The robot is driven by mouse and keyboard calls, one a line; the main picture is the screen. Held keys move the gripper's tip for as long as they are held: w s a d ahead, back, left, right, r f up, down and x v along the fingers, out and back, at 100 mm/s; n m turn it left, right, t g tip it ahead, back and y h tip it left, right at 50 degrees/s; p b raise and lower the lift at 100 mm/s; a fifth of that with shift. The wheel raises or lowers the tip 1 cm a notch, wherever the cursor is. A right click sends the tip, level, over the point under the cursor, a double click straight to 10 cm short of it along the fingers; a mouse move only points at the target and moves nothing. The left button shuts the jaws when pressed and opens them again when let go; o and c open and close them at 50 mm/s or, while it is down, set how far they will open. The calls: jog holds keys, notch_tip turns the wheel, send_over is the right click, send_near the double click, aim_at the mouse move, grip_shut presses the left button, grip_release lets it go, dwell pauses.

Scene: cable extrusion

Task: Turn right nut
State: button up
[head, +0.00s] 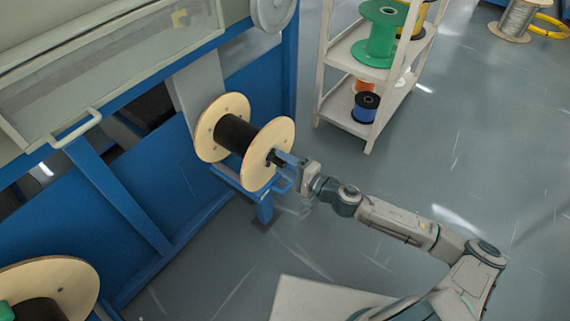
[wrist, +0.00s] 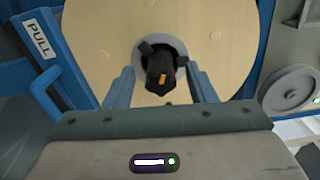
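The nut (wrist: 160,70) is a black winged piece with a small orange mark, at the centre of the spool's pale wooden flange in the wrist view. In the head view the nut (head: 274,158) is a small dark shape on the right side of the spool (head: 268,142), which carries black cable. My gripper (wrist: 160,92) is open, with one blue finger on each side of the nut and a gap between each finger and it. My gripper also shows in the head view (head: 284,160), reaching the spool from the right. Whether the fingertips touch the flange cannot be told.
A blue handle (wrist: 45,90) with a PULL label (wrist: 39,38) is left of the fingers. The blue machine (head: 130,190) stands behind the spool. A shelf (head: 345,55) with spools is at the back. Another spool (head: 60,280) is at the lower left. The floor at right is mostly clear.

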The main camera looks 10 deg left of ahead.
jog(key=shift+w+d, duration=0.1)
jog(key=shift+d, duration=0.05)
jog(key=shift+s+d, duration=0.2)
jog(key=shift+d, duration=0.35)
jog(key=p+v, duration=0.2)
jog(key=v, duration=1)
jog(key=shift+s+d+p, duration=0.2)
jog(key=shift+s+p, duration=0.1)
jog(key=shift+p, duration=0.1)
